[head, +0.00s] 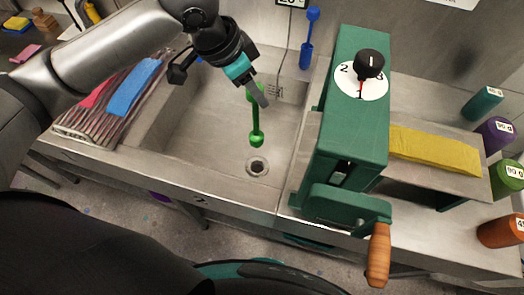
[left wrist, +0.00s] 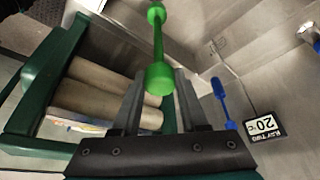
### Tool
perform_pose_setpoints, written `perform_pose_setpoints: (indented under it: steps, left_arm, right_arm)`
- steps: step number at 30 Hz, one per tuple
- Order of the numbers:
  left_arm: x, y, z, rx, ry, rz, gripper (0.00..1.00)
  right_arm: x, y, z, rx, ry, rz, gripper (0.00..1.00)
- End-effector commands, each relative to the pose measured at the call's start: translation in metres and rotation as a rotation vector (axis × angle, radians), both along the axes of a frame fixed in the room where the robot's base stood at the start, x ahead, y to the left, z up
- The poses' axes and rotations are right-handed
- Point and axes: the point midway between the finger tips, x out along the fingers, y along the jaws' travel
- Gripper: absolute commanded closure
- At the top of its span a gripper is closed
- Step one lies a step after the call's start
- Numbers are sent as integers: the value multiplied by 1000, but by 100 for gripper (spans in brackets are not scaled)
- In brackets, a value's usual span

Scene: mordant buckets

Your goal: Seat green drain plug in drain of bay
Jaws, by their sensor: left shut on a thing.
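The green drain plug (head: 256,120) is a thin rod with a knob at each end. My left gripper (head: 257,94) is shut on its upper end and holds it hanging over the sink bay (head: 190,118). The plug's lower knob is in the air, a little beyond the round drain (head: 257,166) in the picture, and apart from it. The drain looks open. In the left wrist view the near knob of the green plug (left wrist: 160,78) sits between the fingers (left wrist: 160,100). My right gripper is not in view.
A green mangle (head: 352,120) with a dial and wooden crank handle (head: 378,255) stands right of the bay. A blue plug-like tool (head: 307,50) is at the back wall. A ribbed board with blue cloth (head: 135,88) lies left. A yellow cloth (head: 435,150) and labelled jars are right.

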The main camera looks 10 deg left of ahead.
Motion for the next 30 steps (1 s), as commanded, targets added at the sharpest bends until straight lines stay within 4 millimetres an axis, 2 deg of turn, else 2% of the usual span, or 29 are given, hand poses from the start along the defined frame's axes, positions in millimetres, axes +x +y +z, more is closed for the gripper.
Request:
perform_pose_setpoints:
  steps: [1, 3, 9, 12, 15, 20, 27, 30]
  left_arm:
    - [-1, 0, -18, 1, 7, 3, 100]
    - [-2, 1, -37, 1, 7, 3, 100]
    - [-1, 0, -89, 2, 4, 2, 100]
    - [-1, 1, -109, 1, 2, 3, 100]
    - [0, 0, -120, 2, 1, 2, 100]
    - [0, 0, -129, 0, 0, 1, 100]
    - [-1, 0, -164, 1, 2, 3, 100]
    - [0, 0, -168, 0, -1, 1, 100]
  right_arm:
    - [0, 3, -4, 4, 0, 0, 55]
    - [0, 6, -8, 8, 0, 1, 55]
    - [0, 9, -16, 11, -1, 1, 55]
    - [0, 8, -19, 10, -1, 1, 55]
    - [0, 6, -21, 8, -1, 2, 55]
    - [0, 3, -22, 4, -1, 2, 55]
    - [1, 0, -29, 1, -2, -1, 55]
    - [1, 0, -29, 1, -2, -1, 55]
